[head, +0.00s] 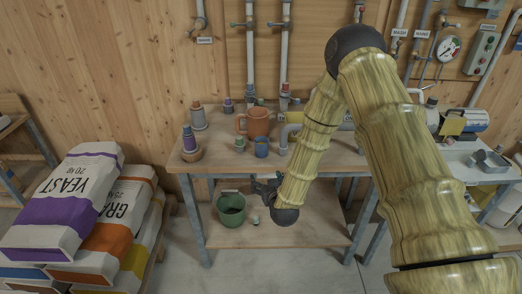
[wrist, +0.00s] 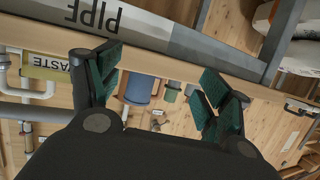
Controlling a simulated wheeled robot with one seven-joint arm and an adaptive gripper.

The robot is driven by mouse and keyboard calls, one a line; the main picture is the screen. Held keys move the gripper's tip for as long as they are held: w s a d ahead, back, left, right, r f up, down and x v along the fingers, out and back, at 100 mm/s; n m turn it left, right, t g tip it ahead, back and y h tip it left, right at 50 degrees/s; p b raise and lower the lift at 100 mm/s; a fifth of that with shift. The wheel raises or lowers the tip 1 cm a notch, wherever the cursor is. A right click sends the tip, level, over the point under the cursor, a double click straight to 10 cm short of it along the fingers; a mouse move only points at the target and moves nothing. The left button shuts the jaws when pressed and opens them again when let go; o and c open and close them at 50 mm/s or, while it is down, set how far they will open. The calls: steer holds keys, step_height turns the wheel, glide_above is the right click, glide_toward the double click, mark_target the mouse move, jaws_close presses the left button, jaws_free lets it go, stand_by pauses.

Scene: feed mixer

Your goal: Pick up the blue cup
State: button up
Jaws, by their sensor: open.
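In the wrist view, which looks inverted, the blue cup (wrist: 138,90) appears in the gap between the fingers, nearer the left one, and farther off than the fingertips. My gripper (head: 264,187) is in front of the table, below the cup in the head picture. In the wrist view my gripper (wrist: 160,82) is open and empty, with green-padded fingers apart. It does not touch the cup.
A small green cup (head: 240,144) stands just left of the blue cup. A grey pipe (head: 284,136) is close on its right. A wooden holder with a purple bottle (head: 189,140) is farther left. A green bucket (head: 231,208) sits on the lower shelf.

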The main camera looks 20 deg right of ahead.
steer(key=t, duration=0.2)
glide_toward(263, 152)
steer(key=w, duration=0.3)
steer(key=shift+h, duration=0.3)
steer(key=w, duration=0.2)
steer(key=w+f+p, duration=0.1)
steer(key=w, duration=0.1)
steer(key=shift+w+d+f+p, duration=0.15)
steer(key=shift+w+p, duration=0.4)
steer(key=shift+w, duration=0.4)
steer(key=shift+w+d+f+p, duration=0.1)
steer(key=shift+w+p, duration=0.4)
steer(key=shift+w, duration=0.5)
steer(key=shift+w+d+f+p, duration=0.15)
steer(key=shift+w+p, duration=0.4)
steer(key=shift+w, duration=0.4)
steer(key=shift+c, duration=0.4)
steer(key=c, duration=1.1)
